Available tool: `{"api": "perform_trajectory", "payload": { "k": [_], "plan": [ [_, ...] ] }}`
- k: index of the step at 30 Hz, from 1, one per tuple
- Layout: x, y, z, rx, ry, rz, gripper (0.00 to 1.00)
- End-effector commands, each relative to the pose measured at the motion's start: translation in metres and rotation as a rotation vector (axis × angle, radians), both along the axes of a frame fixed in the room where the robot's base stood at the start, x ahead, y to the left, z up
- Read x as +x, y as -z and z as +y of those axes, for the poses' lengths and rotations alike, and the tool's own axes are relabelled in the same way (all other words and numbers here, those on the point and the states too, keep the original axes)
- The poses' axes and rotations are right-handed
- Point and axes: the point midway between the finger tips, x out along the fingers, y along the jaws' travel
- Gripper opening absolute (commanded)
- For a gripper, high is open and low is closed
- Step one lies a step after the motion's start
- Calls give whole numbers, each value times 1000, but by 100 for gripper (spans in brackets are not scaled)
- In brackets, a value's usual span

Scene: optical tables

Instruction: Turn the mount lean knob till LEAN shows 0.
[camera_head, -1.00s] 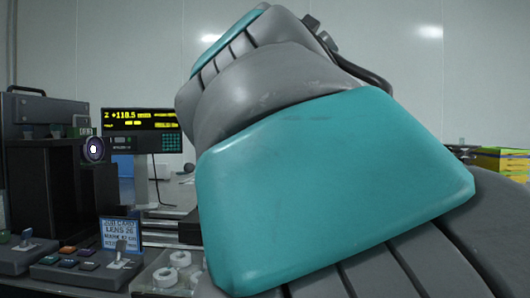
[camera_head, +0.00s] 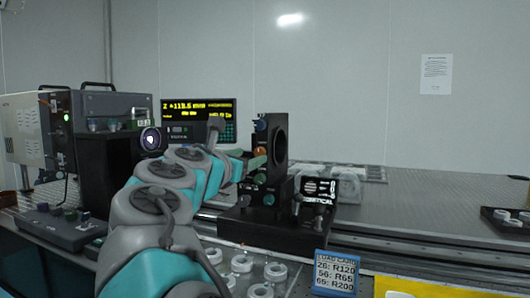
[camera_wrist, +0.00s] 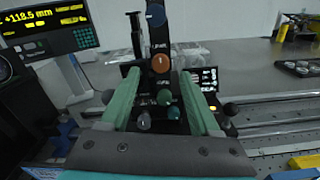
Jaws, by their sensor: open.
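The black mount (camera_head: 281,142) stands on a dark base on the rail, with a tall ring. Its near side carries a blue knob (camera_wrist: 155,15) at the top, an orange knob (camera_wrist: 160,62) in the middle, and green (camera_wrist: 165,97), teal (camera_wrist: 173,113) and grey (camera_wrist: 143,120) knobs lower down. I cannot read which is marked LEAN. My gripper (camera_wrist: 159,76) is open, its two green fingers pointing at the mount, with the orange knob appearing between the tips. I cannot tell whether they touch anything. In the head view my arm reaches in from the lower left.
A readout screen (camera_head: 198,119) shows about Z +118.5 mm; its smaller lines are illegible. A small dark display (camera_head: 317,189) stands right of the mount. A load card (camera_head: 335,272) and several white rings (camera_head: 242,263) are in front. The table to the right is mostly clear.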

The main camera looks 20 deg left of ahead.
Motion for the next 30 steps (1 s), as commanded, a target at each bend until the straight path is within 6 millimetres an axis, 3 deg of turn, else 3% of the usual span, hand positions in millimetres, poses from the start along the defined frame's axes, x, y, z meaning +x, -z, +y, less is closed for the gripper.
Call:
{"api": "perform_trajectory", "payload": {
  "k": [3, 9, 20, 30],
  "plan": [
    [21, 0, -4, 1, 4, 2, 63],
    [40, 0, -5, 1, 3, 1, 63],
    [44, 0, -5, 1, 2, 0, 63],
    [44, 0, -5, 1, 2, 0, 26]
  ]
}}
